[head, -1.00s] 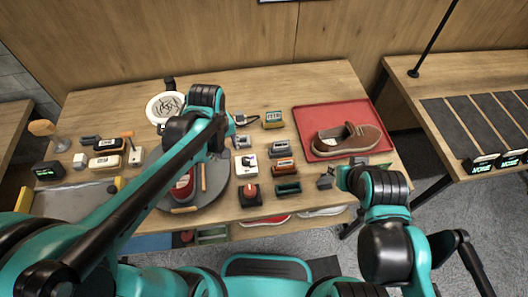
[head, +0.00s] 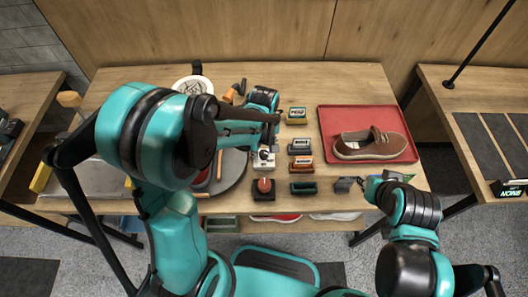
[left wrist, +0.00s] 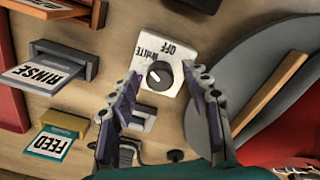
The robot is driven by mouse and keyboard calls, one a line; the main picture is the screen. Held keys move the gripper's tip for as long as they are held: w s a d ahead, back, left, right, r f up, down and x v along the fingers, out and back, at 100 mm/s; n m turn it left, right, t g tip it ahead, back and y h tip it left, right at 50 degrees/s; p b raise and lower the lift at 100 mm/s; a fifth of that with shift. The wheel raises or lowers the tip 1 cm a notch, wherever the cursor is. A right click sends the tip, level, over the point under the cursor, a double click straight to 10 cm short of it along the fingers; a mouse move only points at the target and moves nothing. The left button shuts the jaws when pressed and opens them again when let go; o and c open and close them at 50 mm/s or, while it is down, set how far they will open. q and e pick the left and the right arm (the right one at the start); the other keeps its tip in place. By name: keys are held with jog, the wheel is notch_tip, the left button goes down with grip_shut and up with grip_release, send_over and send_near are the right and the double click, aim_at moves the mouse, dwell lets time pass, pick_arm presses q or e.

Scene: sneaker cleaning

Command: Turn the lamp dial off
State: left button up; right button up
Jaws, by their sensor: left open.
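The white dial box (left wrist: 172,46) shows in the left wrist view, with OFF and WHITE printed upside down and a dark round knob (left wrist: 158,75) bearing a pale mark. Which label the mark points at is unclear. My left gripper (left wrist: 163,77) is open, its fingers on either side of the knob; contact cannot be told. In the head view the dial box (head: 264,161) is partly below my left gripper (head: 264,142). The round white lamp (head: 192,86) stands at the back left, partly behind my arm. My right gripper (head: 362,185) is by the table's front right.
A brown sneaker (head: 370,144) lies on a red tray (head: 408,152) at the right. Small labelled holders stand nearby, including RINSE (left wrist: 42,76) and FEED (left wrist: 52,145). A box with a red knob (head: 264,188) is in front of the dial box. A grey round turntable (head: 232,176) is at its left.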

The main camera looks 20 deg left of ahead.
pick_arm(q)
grip_shut()
jog(key=shift+m, duration=0.3)
jog(key=m, duration=0.5)
jog(key=shift+b, duration=0.35)
jog(key=m, duration=0.6)
jog(key=shift+m, duration=0.3)
dwell(0.3)
